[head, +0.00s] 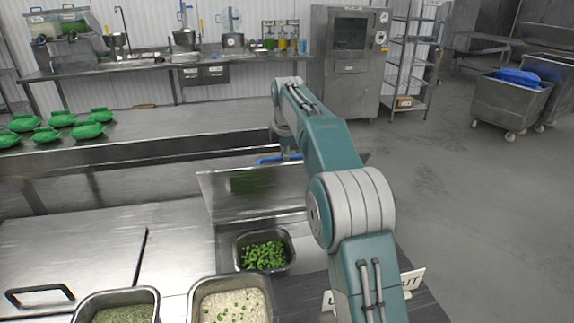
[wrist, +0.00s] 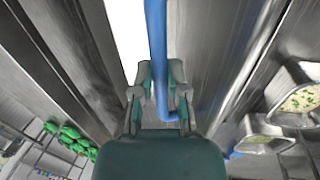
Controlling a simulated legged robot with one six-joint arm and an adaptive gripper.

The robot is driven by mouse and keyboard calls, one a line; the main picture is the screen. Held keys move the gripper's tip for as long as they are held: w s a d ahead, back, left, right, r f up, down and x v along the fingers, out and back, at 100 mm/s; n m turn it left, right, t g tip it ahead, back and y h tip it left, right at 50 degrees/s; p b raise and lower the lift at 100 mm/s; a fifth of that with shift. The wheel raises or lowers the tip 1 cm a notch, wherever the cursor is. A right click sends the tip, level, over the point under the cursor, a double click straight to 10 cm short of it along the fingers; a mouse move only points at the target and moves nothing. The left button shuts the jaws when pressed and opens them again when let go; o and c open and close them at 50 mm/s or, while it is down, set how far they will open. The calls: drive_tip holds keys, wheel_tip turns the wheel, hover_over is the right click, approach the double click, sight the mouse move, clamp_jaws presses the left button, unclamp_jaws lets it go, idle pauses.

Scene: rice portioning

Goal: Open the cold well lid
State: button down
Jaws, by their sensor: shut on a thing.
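The cold well lid (head: 225,190) is a steel panel, raised and steeply tilted at its hinge side in the head view. Its blue handle (head: 278,158) shows at the upper edge, partly behind my arm; it also crosses the wrist view as a blue bar (wrist: 155,40). My gripper (wrist: 160,85) is shut on the blue handle, with a finger on each side of the bar. In the head view my gripper is hidden behind my arm. Below the raised lid, a steel pan (head: 238,262) of chopped greens is uncovered.
Pans of rice (head: 194,307) and dried herbs (head: 153,298) stand in front. A flat steel lid with a black handle (head: 40,290) lies left. Open floor (head: 470,210) lies right.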

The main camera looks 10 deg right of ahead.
drive_tip(key=shift+w+f, duration=0.1)
drive_tip(key=shift+w, duration=1.15)
drive_tip(key=c, duration=0.6)
unclamp_jaws()
drive_tip(key=shift+w, duration=0.15)
drive_tip(key=shift+c, duration=0.2)
drive_tip(key=shift+r, duration=0.2)
